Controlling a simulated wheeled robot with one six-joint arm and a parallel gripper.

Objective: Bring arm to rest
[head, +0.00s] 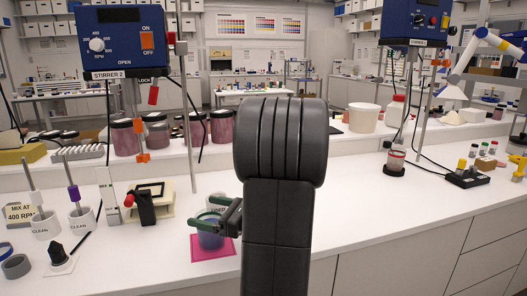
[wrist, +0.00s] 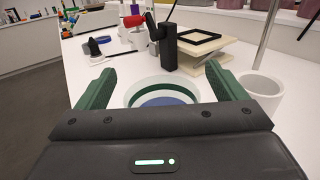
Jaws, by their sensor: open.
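My gripper (head: 206,212) has green-padded fingers and is open. In the wrist view my gripper (wrist: 160,72) has one finger on each side of a clear glass jar (wrist: 133,90) with blue contents. The fingers look apart from the jar's rim, though the front of the jar is hidden by the gripper body. In the head view the blue jar (head: 210,241) stands upright on a pink mat (head: 228,252) on the white bench. My dark arm fills the middle of the head view and hides the bench behind it.
A white cup (head: 217,200) stands close behind the jar; in the wrist view the cup (wrist: 263,90) is near the right finger. A black clamp (head: 146,208) and a wooden stand (head: 165,198) are behind left. Stirrer 2 (head: 122,42) overhangs the left.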

